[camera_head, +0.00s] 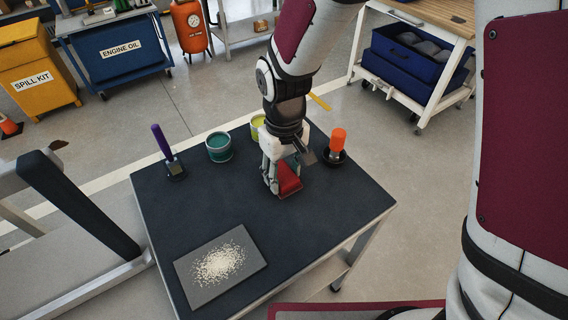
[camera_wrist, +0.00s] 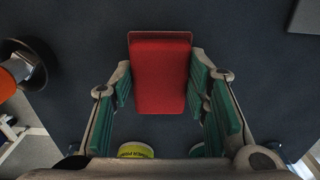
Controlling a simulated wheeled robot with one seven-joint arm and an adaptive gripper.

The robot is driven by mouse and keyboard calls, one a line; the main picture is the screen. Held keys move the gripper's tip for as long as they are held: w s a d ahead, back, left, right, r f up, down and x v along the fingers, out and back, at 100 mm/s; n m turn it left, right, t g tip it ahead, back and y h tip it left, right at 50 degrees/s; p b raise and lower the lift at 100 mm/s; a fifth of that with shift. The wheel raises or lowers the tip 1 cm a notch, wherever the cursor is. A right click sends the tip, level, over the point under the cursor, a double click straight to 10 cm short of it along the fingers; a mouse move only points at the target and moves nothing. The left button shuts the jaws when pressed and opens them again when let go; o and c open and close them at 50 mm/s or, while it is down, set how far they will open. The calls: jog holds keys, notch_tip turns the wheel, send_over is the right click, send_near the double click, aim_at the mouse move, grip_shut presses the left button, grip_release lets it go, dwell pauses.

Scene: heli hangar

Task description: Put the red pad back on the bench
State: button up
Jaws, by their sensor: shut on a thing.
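The red pad (camera_wrist: 160,72) is a red block with a thin brownish edge at its far end. It stands between the green-lined fingers of my gripper (camera_wrist: 163,98) in the wrist view, and the fingers are shut on its sides. In the head view the red pad (camera_head: 289,179) shows under my gripper (camera_head: 281,183), low over the dark bench top (camera_head: 215,205), at its back right part. I cannot tell whether the pad touches the bench surface.
An orange-handled tool on a round black base (camera_head: 337,145) stands close right of my gripper. A green tub (camera_head: 219,147), a yellow tub (camera_head: 258,127) and a purple-handled tool (camera_head: 163,142) stand along the back. A grey plate with pale grains (camera_head: 185,268) lies front left. The bench's right front is clear.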

aim_at(284, 175)
jog(key=o, duration=1.4)
jog(key=shift+f, duration=0.1)
jog(key=shift+c, duration=0.2)
notch_tip(284, 175, up, 12)
jog(key=p, duration=0.2)
jog(key=s+d+r+m, duration=0.3)
jog(key=s+d+r, duration=0.4)
jog(key=d+r, duration=0.3)
jog(key=s+d+m+t, duration=0.1)
jog(key=s+d+m, duration=0.1)
jog(key=s+d, duration=0.2)
jog(key=s+d+m, duration=0.1)
jog(key=s+d, duration=0.4)
jog(key=s, duration=0.6)
jog(key=shift+d+r+m+t, duration=0.2)
jog(key=shift+d+m+t, duration=0.05)
jog(key=shift+m+t, duration=0.15)
